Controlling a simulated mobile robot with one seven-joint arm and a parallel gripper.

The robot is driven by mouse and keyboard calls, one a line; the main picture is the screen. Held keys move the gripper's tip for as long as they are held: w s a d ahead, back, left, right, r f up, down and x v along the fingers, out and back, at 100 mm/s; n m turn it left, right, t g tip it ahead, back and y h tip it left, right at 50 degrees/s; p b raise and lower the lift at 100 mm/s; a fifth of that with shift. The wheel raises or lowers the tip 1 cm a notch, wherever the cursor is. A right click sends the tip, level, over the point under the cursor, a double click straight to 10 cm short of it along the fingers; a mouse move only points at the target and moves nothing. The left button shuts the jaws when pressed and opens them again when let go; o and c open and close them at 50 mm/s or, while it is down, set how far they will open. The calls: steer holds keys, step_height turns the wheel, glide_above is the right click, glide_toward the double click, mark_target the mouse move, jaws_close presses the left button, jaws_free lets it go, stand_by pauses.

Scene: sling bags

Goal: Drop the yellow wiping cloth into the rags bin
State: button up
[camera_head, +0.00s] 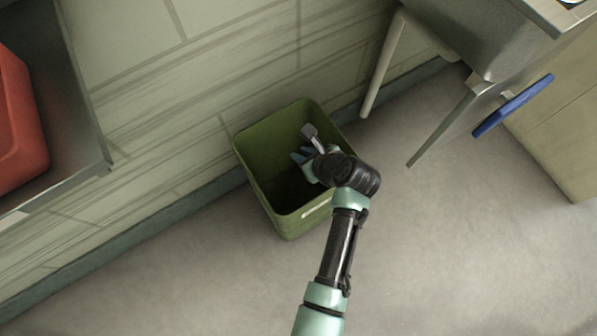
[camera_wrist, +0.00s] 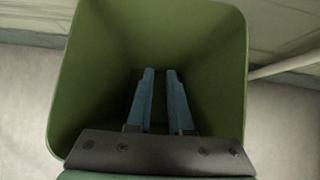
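A green bin (camera_head: 268,200) stands on the floor against the wall in the head view, upright and open at the top. In the wrist view the bin (camera_wrist: 88,75) surrounds my gripper (camera_wrist: 160,73). The two blue fingers point down into the bin, with a dark gap between them and nothing seen held. In the head view my gripper (camera_head: 298,156) is over the bin's mouth, within its rim. A pale label is on the bin's front rim. I see no yellow cloth in either view; the bin's floor is dark and partly hidden by my gripper.
A metal counter (camera_head: 75,165) with a red container (camera_head: 18,125) is at the left. A metal sink unit with a pale pipe (camera_head: 384,65) and a blue-handled panel (camera_head: 513,105) is at the upper right. The grey floor (camera_head: 450,240) at the lower right is clear.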

steer(key=o, duration=1.2)
steer(key=r+g+h+p, duration=0.1)
steer(key=r+p, duration=0.1)
steer(key=p, duration=0.2)
steer(key=s+d+r+g+h+p, duration=0.1)
steer(key=r+p, duration=0.1)
steer(key=p, duration=0.3)
steer(key=r+g+p, duration=0.1)
steer(key=r+p, duration=0.1)
steer(key=p, duration=0.2)
steer(key=shift+s+d+g+h, duration=0.15)
steer(key=shift+s+g+h, duration=0.15)
steer(key=shift+s+h, duration=0.1)
steer(key=shift+f, duration=0.1)
